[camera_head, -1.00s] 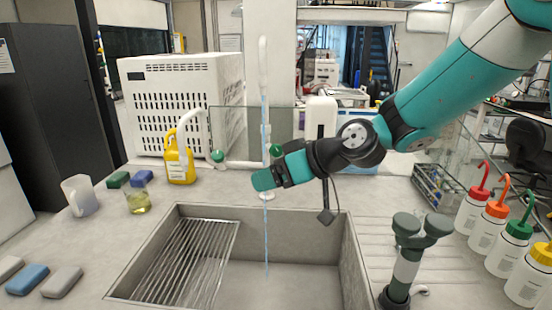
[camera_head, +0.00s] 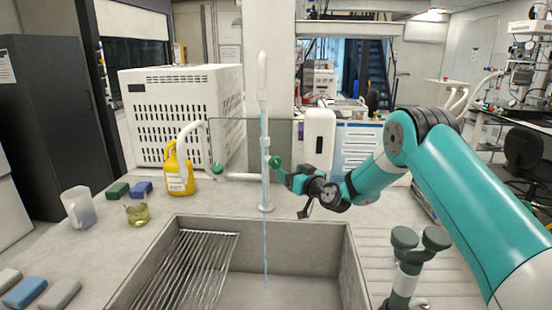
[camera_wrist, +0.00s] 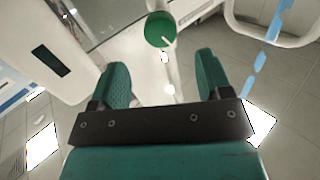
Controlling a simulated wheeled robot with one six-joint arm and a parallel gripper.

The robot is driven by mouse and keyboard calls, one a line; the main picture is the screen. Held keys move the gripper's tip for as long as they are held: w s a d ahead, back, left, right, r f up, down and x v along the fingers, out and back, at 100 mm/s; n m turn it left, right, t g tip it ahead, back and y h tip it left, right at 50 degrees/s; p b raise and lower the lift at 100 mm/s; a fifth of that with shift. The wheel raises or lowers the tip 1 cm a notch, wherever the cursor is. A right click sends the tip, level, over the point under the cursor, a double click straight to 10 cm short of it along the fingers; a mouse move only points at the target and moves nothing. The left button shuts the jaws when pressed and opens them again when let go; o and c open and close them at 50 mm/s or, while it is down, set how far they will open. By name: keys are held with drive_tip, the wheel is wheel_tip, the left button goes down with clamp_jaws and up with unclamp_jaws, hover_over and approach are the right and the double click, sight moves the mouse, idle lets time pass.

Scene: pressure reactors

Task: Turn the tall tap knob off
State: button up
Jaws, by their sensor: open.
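The tall white tap (camera_head: 262,80) stands behind the sink, and a thin blue stream of water (camera_head: 265,235) falls from it into the basin. A round green knob (camera_head: 275,162) sits on the right side of the tap. My gripper (camera_head: 284,172) is just right of this knob, pointing left at it. In the wrist view, my gripper (camera_wrist: 160,78) is open and empty, its two green fingers apart. The green knob (camera_wrist: 160,29) shows ahead of the gap, beyond the fingertips. A second green knob (camera_head: 217,168) is left of the tap.
The sink (camera_head: 340,260) with a metal rack (camera_head: 190,265) lies below. A yellow bottle (camera_head: 178,170), a beaker (camera_head: 137,213) and a white jug (camera_head: 78,206) stand left. A clear panel (camera_head: 235,140) is behind the tap. A green-topped short post (camera_head: 405,265) stands right.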

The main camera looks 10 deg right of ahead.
sight(277, 165)
drive_tip(key=p+x, duration=0.2)
drive_tip(key=x, duration=0.7)
drive_tip(key=shift+c, duration=0.2)
drive_tip(key=c, duration=0.9)
